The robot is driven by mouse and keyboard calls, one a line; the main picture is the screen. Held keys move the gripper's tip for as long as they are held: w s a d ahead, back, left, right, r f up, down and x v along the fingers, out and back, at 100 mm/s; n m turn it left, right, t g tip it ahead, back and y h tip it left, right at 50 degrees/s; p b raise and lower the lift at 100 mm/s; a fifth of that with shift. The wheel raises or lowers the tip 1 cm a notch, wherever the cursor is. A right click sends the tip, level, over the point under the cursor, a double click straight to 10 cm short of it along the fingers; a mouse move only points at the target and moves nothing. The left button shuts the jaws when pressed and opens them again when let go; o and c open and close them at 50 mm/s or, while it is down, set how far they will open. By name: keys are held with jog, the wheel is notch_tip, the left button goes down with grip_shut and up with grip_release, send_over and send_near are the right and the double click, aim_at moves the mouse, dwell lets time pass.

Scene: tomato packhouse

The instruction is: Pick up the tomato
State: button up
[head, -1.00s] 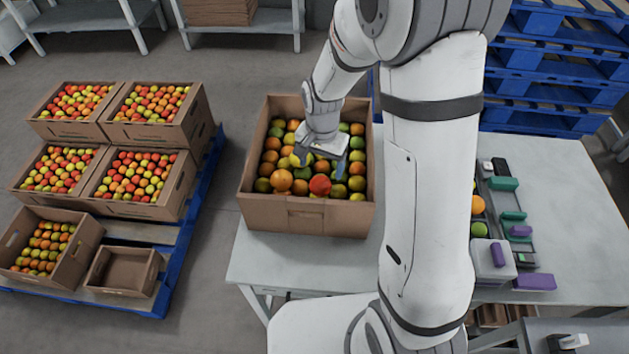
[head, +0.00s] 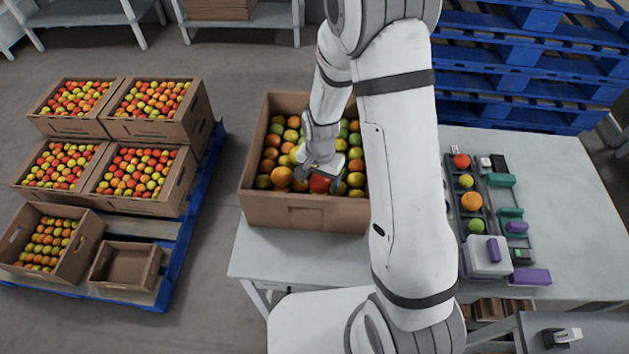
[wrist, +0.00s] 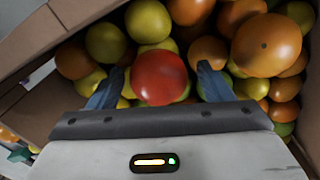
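A red tomato (head: 319,184) lies among yellow, orange and green tomatoes in the cardboard box (head: 287,211) on the table. My gripper (head: 326,178) is down in the box at this red tomato. In the wrist view the red tomato (wrist: 160,77) sits between the two blue fingers of my gripper (wrist: 158,84). The fingers are spread, with a gap visible on each side of the fruit.
A tray (head: 487,207) with several fruits, beside green and purple items, is on the table at right. Filled boxes (head: 145,207) and an empty box (head: 103,285) stand on a blue pallet at left. Neighbouring tomatoes crowd the fingers, including a large orange one (wrist: 266,45).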

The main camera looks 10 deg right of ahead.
jog(key=c, duration=0.6)
jog(key=shift+c, duration=0.2)
